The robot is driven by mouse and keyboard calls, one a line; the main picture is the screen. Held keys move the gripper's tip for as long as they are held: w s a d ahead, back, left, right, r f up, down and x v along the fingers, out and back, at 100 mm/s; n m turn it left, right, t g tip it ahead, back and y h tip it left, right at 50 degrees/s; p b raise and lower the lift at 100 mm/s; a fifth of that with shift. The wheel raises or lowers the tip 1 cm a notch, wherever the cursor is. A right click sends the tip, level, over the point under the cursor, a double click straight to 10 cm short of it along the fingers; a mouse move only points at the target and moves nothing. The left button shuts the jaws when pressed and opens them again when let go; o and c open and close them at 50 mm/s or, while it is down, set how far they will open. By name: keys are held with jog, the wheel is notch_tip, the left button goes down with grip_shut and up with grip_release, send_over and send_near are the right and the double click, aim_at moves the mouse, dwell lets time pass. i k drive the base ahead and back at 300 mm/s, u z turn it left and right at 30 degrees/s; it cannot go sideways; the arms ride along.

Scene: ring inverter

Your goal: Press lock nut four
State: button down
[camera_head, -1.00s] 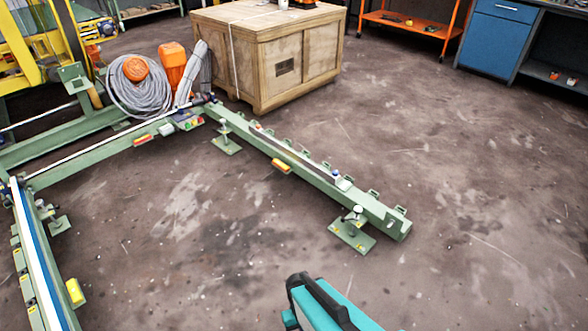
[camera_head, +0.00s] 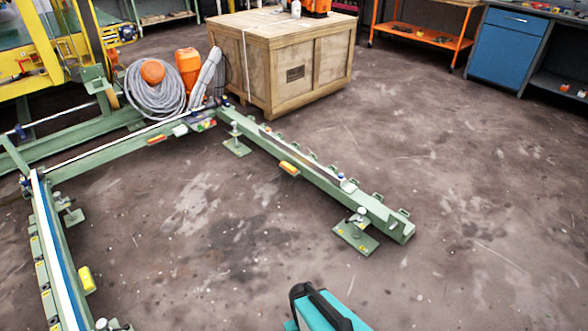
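A green steel rail frame (camera_head: 318,178) stands on the floor on small foot plates. Its near right foot is a green plate (camera_head: 356,238) with a light-coloured round fitting (camera_head: 360,212) above it. Another foot plate (camera_head: 237,147) sits farther back under the same rail, and one more (camera_head: 73,218) is by the left rail. I cannot tell which of these fittings, if any, is lock nut four. A teal and black part shows at the bottom edge; I cannot tell what it is. My gripper does not show.
A large wooden crate (camera_head: 290,75) stands behind the frame. A coiled grey hose (camera_head: 155,98) and an orange container (camera_head: 187,66) are left of it. A blue cabinet (camera_head: 500,48) and an orange cart (camera_head: 425,36) stand at the back right. The right-hand floor is clear.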

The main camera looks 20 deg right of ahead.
aim_at(347, 220)
jog(key=u, duration=0.2)
jog(key=i, duration=1.2)
jog(key=u, duration=0.2)
